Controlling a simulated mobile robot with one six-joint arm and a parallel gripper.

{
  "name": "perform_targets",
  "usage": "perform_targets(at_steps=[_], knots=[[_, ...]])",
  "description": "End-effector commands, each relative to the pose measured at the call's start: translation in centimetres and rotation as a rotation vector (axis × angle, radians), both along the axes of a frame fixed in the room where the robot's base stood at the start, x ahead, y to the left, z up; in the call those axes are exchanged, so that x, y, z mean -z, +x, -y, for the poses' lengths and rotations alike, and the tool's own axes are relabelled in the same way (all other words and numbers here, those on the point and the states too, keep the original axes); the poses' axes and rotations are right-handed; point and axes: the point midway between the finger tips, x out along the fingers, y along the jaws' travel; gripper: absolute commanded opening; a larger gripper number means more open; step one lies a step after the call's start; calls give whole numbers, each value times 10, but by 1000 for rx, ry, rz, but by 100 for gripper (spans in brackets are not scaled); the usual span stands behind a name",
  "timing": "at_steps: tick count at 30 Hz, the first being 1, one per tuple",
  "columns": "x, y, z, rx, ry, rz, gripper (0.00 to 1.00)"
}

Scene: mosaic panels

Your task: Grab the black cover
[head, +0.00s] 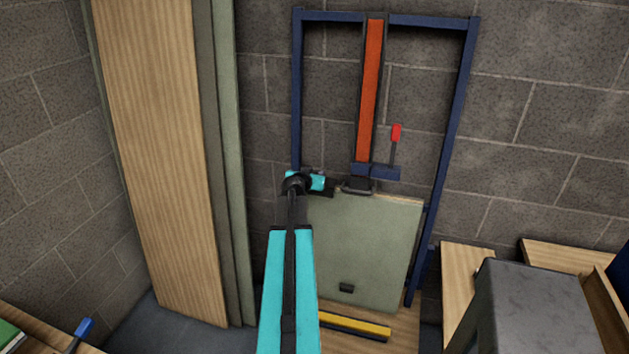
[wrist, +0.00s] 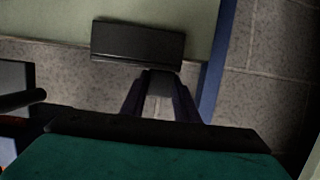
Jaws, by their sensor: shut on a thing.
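The black cover is a flat dark rectangular block (wrist: 137,45) in the wrist view. It lies across the edge of a pale green panel. My gripper (wrist: 160,78) has its two dark fingers close together, with their tips at the block's lower edge, shut on it. The tips are dim and partly hidden behind the block. In the head view my gripper (head: 328,190) is at the top left of the green panel (head: 362,245), mostly hidden by my wrist, so its grip cannot be seen there.
A blue frame (head: 460,100) with an orange rail (head: 370,90) and a red-knobbed lever (head: 396,133) stands behind the panel. Tall boards (head: 165,150) lean at left. A grey-topped stand (head: 535,300) is at right.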

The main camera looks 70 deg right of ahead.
Motion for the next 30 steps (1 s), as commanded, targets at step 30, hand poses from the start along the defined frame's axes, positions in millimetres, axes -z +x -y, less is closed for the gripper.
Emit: perform_targets(at_steps=[30], knots=[[-90,0,0,0,0,-1,5]])
